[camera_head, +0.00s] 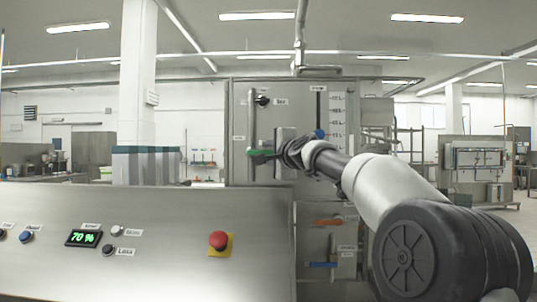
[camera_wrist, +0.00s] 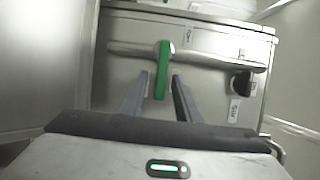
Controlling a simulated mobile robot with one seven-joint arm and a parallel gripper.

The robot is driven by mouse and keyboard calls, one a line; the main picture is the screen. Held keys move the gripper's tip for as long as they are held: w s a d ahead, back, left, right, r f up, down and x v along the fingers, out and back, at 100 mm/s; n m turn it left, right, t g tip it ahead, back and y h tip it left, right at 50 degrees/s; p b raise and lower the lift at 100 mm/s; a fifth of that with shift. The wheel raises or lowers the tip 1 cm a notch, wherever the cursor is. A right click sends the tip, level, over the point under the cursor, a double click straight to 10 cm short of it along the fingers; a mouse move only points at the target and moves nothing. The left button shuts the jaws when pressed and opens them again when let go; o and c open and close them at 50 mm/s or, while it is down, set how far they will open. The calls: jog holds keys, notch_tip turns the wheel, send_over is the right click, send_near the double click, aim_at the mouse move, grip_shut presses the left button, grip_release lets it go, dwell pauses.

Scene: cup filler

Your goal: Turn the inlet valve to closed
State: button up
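A green valve lever (camera_wrist: 162,66) shows in the wrist view, lying across a metal pipe (camera_wrist: 205,57) on the cabinet face. In the head view the green lever (camera_head: 262,152) lies level across the upright pipe (camera_head: 251,118), partly hidden by my gripper. My gripper (camera_wrist: 160,79) has its two fingers apart, one on each side of the lever's free end in the picture. A gap shows on both sides, so the fingers do not look closed on it. In the head view my gripper (camera_head: 281,150) is at the cabinet front, its fingers hard to make out.
A black knob (camera_head: 262,100) is on the cabinet above the lever; the wrist view shows it at right (camera_wrist: 243,83). Lower down are an orange lever (camera_head: 328,222) and a blue lever (camera_head: 322,265). A control panel (camera_head: 150,260) with a red button (camera_head: 218,240) stands front left.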

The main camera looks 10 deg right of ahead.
jog(key=shift+s+d+f+b, duration=0.1)
jog(key=shift+s+b, duration=0.3)
jog(key=shift+s, duration=0.1)
jog(key=s+d+b, duration=0.1)
jog(key=s+d, duration=0.1)
jog(key=s, duration=0.9)
jog(key=shift+b, duration=0.35)
